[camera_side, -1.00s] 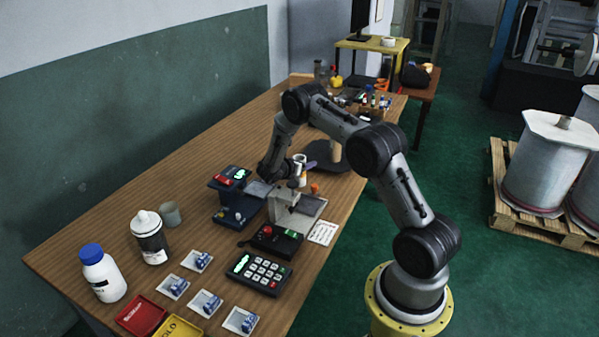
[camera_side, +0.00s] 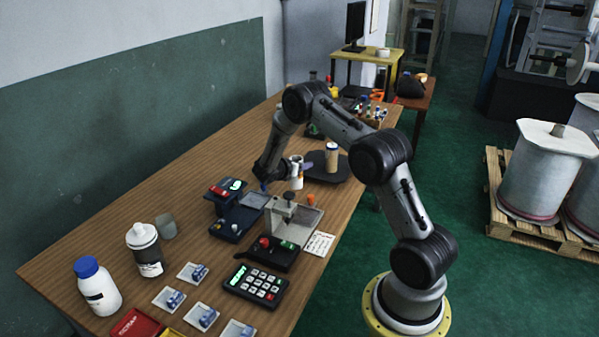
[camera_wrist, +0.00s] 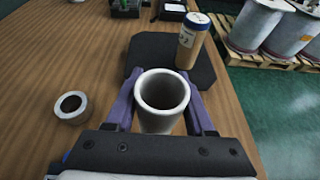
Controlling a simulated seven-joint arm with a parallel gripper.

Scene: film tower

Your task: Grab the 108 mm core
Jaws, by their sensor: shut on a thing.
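A pale grey hollow core (camera_wrist: 162,108) stands between the two purple fingers of my gripper (camera_wrist: 163,103) in the wrist view. The fingers are shut on its sides, and its open end faces the camera. Its lower end is hidden, so I cannot tell whether it touches the table. In the side view a pale core (camera_side: 296,173) shows beside my wrist, with the fingers mostly hidden. A shorter pale ring-like core (camera_wrist: 71,107) is on the wood to the left. No size marking is readable on either core.
A tan cylinder with a white and blue top (camera_wrist: 192,41) stands on a dark pad (camera_wrist: 146,50) just beyond the held core. A metal fixture (camera_side: 290,212), a blue scale-like device (camera_side: 236,212) and a keypad (camera_side: 256,285) stand nearer.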

